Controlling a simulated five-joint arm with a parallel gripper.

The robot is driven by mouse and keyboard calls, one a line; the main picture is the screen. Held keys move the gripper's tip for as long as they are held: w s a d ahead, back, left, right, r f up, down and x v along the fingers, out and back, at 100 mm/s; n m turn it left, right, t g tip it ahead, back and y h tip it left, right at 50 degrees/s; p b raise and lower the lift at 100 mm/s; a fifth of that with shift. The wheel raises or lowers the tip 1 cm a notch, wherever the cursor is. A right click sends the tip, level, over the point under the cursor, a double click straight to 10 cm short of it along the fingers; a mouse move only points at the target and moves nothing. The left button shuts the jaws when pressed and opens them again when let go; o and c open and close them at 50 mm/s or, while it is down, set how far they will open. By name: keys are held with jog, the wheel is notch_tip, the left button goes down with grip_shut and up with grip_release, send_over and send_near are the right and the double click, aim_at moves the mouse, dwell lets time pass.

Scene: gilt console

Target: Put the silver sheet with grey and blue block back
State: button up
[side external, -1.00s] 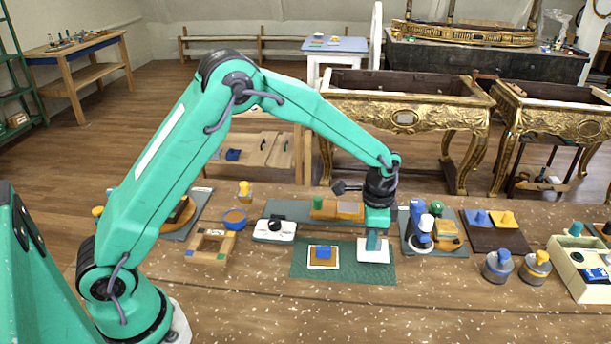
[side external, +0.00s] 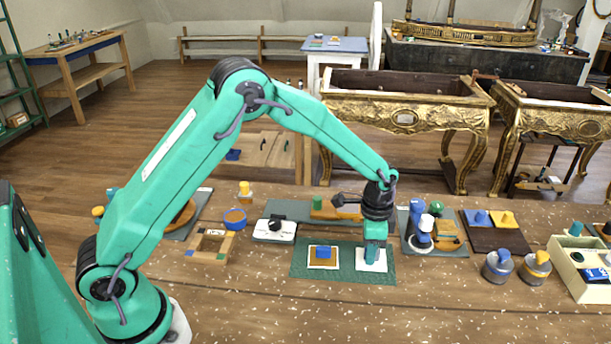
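A pale, silvery-white sheet (side external: 364,268) lies on the right part of a green mat (side external: 336,274). My gripper (side external: 374,256) points down over this sheet, its fingers low, close to the sheet's surface. Whatever block stands on the sheet is mostly hidden by the fingers, so its colours and whether it is gripped cannot be told. A second sheet (side external: 315,264), white with a gold-coloured edge, lies to the left on the same mat with a blue block (side external: 323,252) on it.
Behind the mat is a grey board with a wooden piece (side external: 336,211). To the right stand a blue and white tool (side external: 420,232), blue-topped (side external: 498,262) and yellow-topped (side external: 536,264) jars, and a cream box (side external: 585,283). A white block (side external: 275,231) sits left.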

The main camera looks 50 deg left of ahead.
jog(key=shift+r, duration=0.1)
notch_tip(320, 180, up, 12)
dwell(0.8)
dwell(0.5)
jog(key=s+a+r+n+t, duration=0.3)
jog(key=s+a+r+n, duration=0.3)
jog(key=s+r, duration=0.65)
jog(key=s+a+f+n+t, duration=0.1)
jog(key=s+a+n+t, duration=0.1)
jog(key=s, duration=1.3)
jog(key=shift+a+f+n+t, duration=0.15)
jog(key=shift+a+n+t, duration=0.25)
jog(key=shift+a, duration=0.8)
